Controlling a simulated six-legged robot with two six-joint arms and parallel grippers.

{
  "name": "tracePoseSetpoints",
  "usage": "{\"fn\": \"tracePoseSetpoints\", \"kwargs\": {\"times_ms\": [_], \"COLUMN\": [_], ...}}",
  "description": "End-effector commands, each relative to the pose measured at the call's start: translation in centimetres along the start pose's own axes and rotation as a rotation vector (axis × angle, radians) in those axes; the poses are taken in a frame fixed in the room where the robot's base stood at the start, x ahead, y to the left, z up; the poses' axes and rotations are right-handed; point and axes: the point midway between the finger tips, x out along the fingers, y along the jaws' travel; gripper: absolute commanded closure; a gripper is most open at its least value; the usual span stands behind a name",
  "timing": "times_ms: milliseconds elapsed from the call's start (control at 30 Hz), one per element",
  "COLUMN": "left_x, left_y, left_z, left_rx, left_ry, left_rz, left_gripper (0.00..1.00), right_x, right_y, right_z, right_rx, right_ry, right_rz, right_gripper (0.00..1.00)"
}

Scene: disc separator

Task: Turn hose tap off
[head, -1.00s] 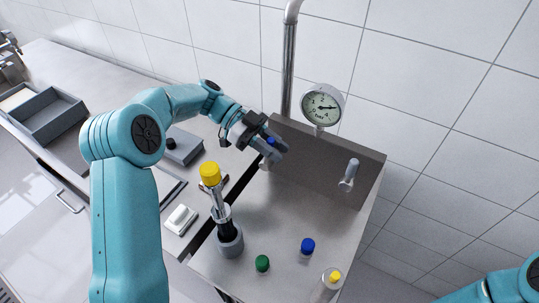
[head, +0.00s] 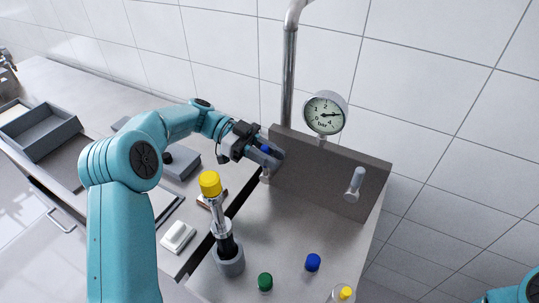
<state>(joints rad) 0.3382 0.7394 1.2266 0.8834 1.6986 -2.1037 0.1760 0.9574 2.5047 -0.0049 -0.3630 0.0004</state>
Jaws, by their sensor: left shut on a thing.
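The hose tap (head: 266,150) is on the left part of the grey upright panel (head: 315,176), and a bit of blue shows between my fingers. My left gripper (head: 268,157) is shut on it and hides most of it. A second tap with a grey lever (head: 355,182) is on the right part of the panel, with nothing touching it. My right arm (head: 515,292) shows only at the bottom right corner, and its gripper is out of view.
A pressure gauge (head: 325,112) stands above the panel beside a steel pipe (head: 290,75). A yellow-topped nozzle (head: 211,185) stands in a grey holder (head: 229,262). Green (head: 265,282), blue (head: 313,262) and yellow-capped (head: 343,293) items stand in front. Grey trays (head: 40,130) lie at left.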

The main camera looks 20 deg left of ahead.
Motion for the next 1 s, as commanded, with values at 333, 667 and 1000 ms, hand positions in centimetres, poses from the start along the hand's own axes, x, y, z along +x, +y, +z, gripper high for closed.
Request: {"fn": "tracePoseSetpoints", "kwargs": {"times_ms": [333, 667, 1000], "left_x": [-0.2, -4.7, -10.4], "left_y": [0.0, -0.1, 0.0], "left_z": [-0.1, 0.2, -1.2], "left_rx": [0.002, 0.003, -0.002], "left_ry": [0.002, 0.0, 0.003], "left_rz": [-0.002, -0.007, -0.002], "left_gripper": [0.53, 0.53, 0.53], "right_x": [0.0, 0.7, -2.0], "right_y": [0.0, 0.2, -0.7], "right_z": [0.0, 0.0, 0.1], "right_rx": [0.0, 0.0, 0.0], "right_ry": [0.0, 0.0, -0.001], "right_rz": [0.0, 0.0, 0.0], "right_gripper": [0.57, 0.57, 0.57]}}
